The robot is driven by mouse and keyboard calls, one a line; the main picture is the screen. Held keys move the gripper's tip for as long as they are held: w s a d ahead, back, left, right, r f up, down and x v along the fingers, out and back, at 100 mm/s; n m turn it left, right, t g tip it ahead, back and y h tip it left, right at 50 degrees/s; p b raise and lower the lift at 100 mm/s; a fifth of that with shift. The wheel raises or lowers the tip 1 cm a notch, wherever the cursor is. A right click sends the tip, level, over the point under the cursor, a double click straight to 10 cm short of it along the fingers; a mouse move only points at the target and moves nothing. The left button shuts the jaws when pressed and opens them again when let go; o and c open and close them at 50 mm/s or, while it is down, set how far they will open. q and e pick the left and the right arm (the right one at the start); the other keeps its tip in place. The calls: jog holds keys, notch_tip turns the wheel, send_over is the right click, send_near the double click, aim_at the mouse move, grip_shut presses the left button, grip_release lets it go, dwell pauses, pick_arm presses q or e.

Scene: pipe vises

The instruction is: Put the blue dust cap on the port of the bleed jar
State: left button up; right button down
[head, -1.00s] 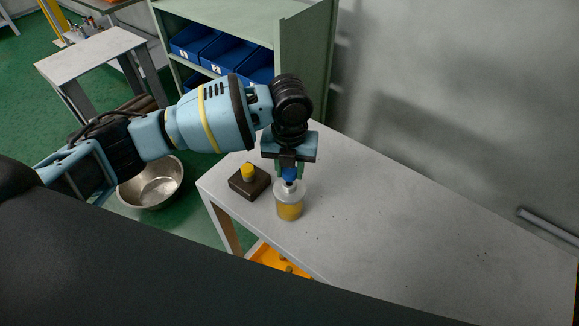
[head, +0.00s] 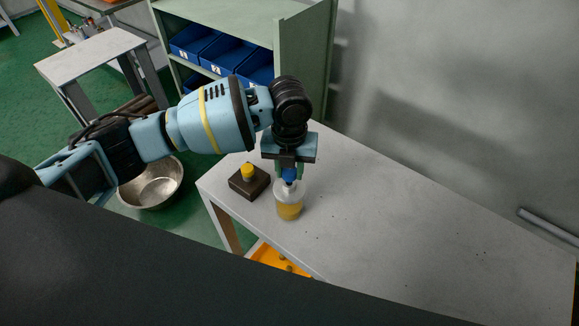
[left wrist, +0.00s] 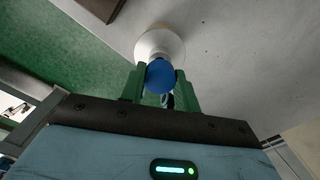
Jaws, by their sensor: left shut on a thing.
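The bleed jar (head: 289,207), clear with amber liquid in its lower part, stands upright on the grey table near its left end. The blue dust cap (head: 290,174) is between the fingers of my left gripper (head: 288,172), directly over the top of the jar. In the left wrist view the blue cap (left wrist: 160,76) sits between the two green fingers (left wrist: 160,85), with the jar's pale round top (left wrist: 160,42) beyond it. The cap looks at or touching the jar's top; I cannot tell whether it is seated on the port. My right gripper is not in view.
A dark block with a yellow cap (head: 248,180) sits on the table just left of the jar. The grey table (head: 420,240) is clear to the right. A metal bowl (head: 150,185) and an orange tray (head: 275,259) are lower down. A green shelf (head: 300,45) holds blue bins.

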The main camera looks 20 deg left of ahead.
aim_at(290, 170)
pick_arm(q)
jog(key=shift+f+b, duration=0.3)
jog(key=shift+f, duration=0.9)
jog(key=o, duration=1)
jog(key=shift+o, duration=0.2)
jog(key=shift+r, duration=0.1)
notch_tip(290, 170, up, 8)
jog(key=shift+f, duration=0.15)
